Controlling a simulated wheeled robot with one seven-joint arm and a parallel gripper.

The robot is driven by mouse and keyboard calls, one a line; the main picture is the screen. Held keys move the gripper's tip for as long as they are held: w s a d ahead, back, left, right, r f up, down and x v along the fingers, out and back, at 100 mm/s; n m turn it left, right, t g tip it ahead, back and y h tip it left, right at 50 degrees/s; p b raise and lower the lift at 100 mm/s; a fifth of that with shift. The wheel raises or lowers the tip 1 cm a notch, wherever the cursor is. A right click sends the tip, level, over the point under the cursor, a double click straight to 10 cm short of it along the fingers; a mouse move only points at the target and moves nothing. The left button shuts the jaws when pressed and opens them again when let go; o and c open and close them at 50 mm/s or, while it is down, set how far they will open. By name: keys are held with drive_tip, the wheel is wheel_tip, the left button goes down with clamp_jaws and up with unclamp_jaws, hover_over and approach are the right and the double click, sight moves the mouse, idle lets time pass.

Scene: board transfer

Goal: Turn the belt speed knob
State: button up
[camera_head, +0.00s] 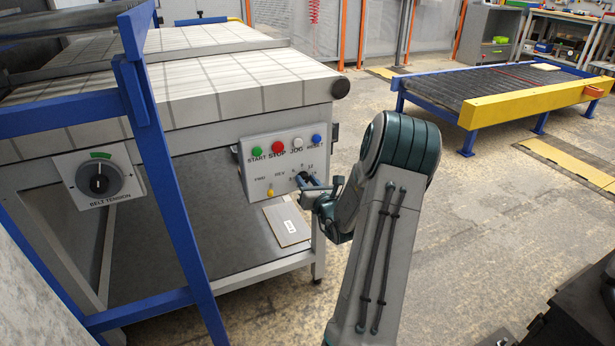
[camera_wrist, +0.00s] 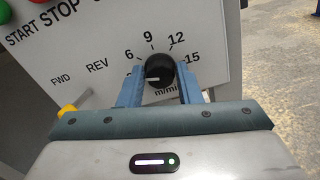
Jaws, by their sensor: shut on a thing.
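The belt speed knob (camera_wrist: 160,70) is round and black, on a white control panel (camera_wrist: 95,50) with a scale marked 6, 9, 12, 15 and m/min around it. Its white mark lies near the lower left of its face, pointing roughly left. My gripper (camera_wrist: 159,78) has its blue fingers on the left and right of the knob and is shut on it. In the head view, my gripper (camera_head: 312,184) reaches the lower right of the panel (camera_head: 258,172), and the fingers partly hide the knob.
A yellow FWD/REV switch (camera_head: 270,192) is at left. A BELT TENSION dial (camera_head: 100,180) and blue frame post (camera_head: 160,160) stand further left. Open floor lies right.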

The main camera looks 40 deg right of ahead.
drive_tip(key=m+p, duration=0.3)
drive_tip(key=p, duration=0.1)
drive_tip(key=shift+d+r+m, duration=0.1)
drive_tip(key=shift+r+m, duration=0.05)
drive_tip(key=shift+m, duration=0.25)
drive_tip(key=shift+m+p, duration=1)
drive_tip(key=shift+p, duration=0.25)
drive_tip(key=shift+f, duration=0.25)
drive_tip(key=o, duration=1)
drive_tip(key=shift+c, duration=0.2)
drive_tip(key=shift+s, duration=0.1)
drive_tip(key=p+v, duration=0.2)
drive_tip(key=v, duration=1.1)
drive_tip(key=shift+s, duration=0.35)
